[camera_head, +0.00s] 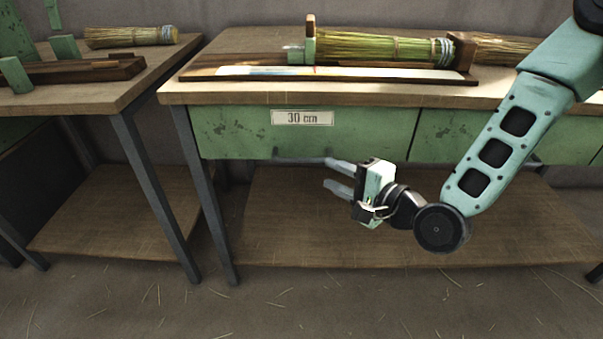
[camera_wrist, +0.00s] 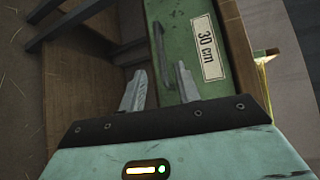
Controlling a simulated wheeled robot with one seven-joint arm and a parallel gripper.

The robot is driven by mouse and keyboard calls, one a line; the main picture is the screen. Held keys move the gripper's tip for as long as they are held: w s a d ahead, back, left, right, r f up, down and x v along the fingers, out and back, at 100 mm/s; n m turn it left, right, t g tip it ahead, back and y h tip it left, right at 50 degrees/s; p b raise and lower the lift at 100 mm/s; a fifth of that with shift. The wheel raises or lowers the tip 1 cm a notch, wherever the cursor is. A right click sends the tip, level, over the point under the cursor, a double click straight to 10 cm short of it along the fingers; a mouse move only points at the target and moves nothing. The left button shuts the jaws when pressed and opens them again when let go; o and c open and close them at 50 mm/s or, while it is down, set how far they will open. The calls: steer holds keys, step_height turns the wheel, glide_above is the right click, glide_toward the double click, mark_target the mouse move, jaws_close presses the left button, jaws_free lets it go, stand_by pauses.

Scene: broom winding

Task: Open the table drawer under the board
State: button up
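The green drawer front (camera_head: 240,135) with a "30 cm" label (camera_head: 302,118) sits under the tabletop, below the long wooden board (camera_head: 425,78). It looks flush with the neighbouring green front, so the drawer appears shut. Its grey bar handle (camera_head: 295,161) runs along the lower edge. My gripper (camera_head: 329,173) is open and empty, close to the right end of the handle. In the wrist view the handle (camera_wrist: 161,50) appears in the gap between my spread fingers (camera_wrist: 160,75), which point toward the drawer front (camera_wrist: 185,40). I cannot tell whether they touch the handle.
On the table, a straw bundle (camera_head: 375,47) lies behind the board between a green block and a brown block. A lower wooden shelf (camera_head: 300,230) is bare. A second table (camera_head: 120,90) stands at left. The floor in front is free apart from straws.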

mark_target(304, 161)
steer(key=b+x, duration=0.3)
steer(key=x, duration=0.6)
steer(key=shift+w+a, duration=0.3)
jaws_close()
